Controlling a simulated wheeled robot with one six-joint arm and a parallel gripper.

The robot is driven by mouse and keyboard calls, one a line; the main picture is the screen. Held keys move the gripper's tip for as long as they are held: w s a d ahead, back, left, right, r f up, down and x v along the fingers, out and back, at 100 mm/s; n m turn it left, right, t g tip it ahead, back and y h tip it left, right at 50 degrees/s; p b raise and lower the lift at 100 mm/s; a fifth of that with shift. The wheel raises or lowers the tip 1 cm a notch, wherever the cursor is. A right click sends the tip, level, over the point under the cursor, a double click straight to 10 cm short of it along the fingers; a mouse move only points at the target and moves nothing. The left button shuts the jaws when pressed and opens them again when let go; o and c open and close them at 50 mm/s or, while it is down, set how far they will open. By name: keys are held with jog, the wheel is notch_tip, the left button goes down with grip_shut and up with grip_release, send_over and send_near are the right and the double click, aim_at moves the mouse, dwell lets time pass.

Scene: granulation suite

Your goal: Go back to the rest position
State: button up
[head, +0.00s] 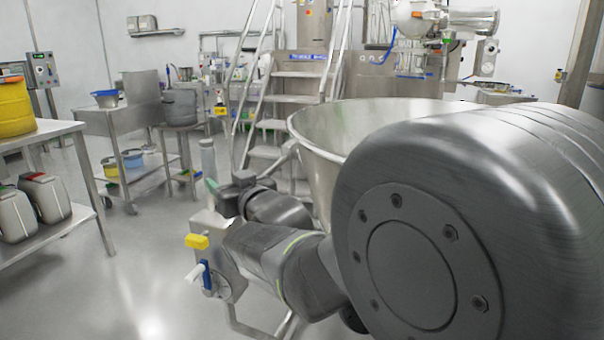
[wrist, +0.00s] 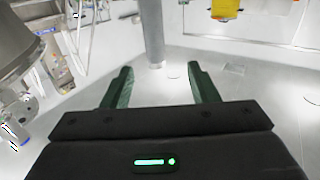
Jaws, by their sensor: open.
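My gripper (wrist: 160,88) is open, with two dark green fingers spread apart and nothing between them. In the head view only a bit of a green finger shows, and my arm hides much of the rest. Beyond the fingers in the wrist view, a grey upright post (wrist: 153,30) stands over the pale floor. I cannot tell how far it is from the fingertips. My arm reaches forward across the right half of the head view.
A large steel bowl (head: 318,145) stands close behind my arm. A valve with a yellow knob (head: 197,241) and blue handle (head: 205,275) is beside my forearm. A bench with a yellow drum (head: 14,108) stands at left. Steel steps (head: 297,74) stand behind. The left-centre floor is clear.

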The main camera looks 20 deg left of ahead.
aim_at(208, 165)
jog(key=b+x, duration=0.2)
jog(key=x, duration=1)
jog(key=shift+w+a+f, duration=0.1)
jog(key=shift+w+a, duration=0.05)
jog(key=shift+w, duration=0.2)
jog(key=shift+w+a, duration=0.4)
jog(key=shift+a, duration=0.1)
jog(key=shift+w, duration=0.1)
